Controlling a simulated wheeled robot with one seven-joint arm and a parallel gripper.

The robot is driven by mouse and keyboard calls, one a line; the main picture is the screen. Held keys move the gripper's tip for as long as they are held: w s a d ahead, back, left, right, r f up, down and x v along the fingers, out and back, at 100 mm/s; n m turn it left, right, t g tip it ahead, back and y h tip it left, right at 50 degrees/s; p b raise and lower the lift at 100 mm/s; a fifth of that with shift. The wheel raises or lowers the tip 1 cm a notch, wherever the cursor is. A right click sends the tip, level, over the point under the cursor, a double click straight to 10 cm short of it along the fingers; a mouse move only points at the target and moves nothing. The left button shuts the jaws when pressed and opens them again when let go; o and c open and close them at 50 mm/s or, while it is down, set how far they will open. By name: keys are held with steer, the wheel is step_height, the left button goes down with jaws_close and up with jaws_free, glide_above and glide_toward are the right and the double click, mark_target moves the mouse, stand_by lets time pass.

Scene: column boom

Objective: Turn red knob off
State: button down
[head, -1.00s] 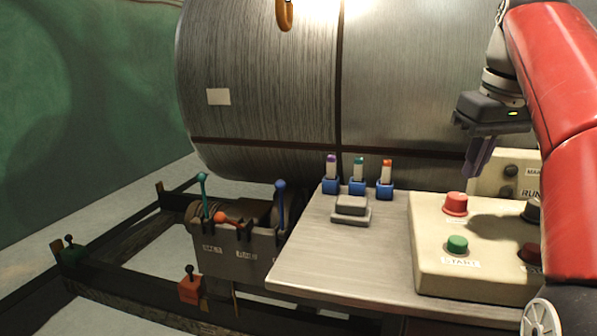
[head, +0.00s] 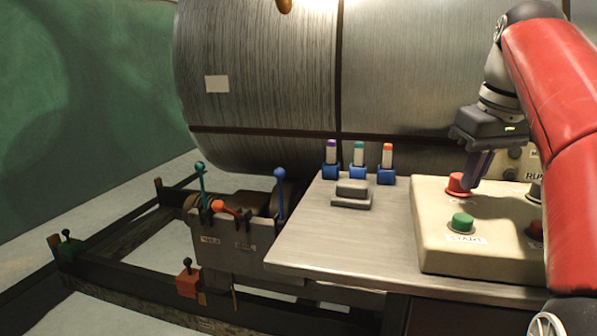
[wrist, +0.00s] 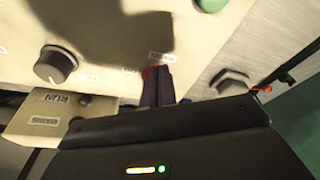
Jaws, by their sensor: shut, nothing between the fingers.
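The red knob (head: 457,184) is a round red cap on a wider base at the back left of the cream control box (head: 430,250). My gripper (head: 470,184) points down with its dark purple fingers together and empty. Its tips are right beside the knob's right side in the head view; I cannot tell whether they touch. In the wrist view the fingers (wrist: 158,78) hide most of the knob, and only a sliver of red (wrist: 148,71) shows at their tips.
A green START button (head: 462,222) and a dark red button (head: 536,230) are on the box. A black dial (wrist: 55,64) is near its back edge. Blue holders (head: 358,176) with coloured sticks and a grey block (head: 351,194) stand left on the metal table. A large drum (head: 270,80) is behind.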

steer(key=shift+w, duration=0.2)
stand_by(0.4)
steer(key=shift+w+d+p, duration=0.2)
steer(key=shift+d+p, duration=0.75)
steer(key=shift+p, duration=0.8)
steer(key=shift+s, duration=0.1)
steer(key=shift+s+d, duration=0.15)
steer(key=shift+s, duration=0.1)
step_height(320, 180, up, 6)
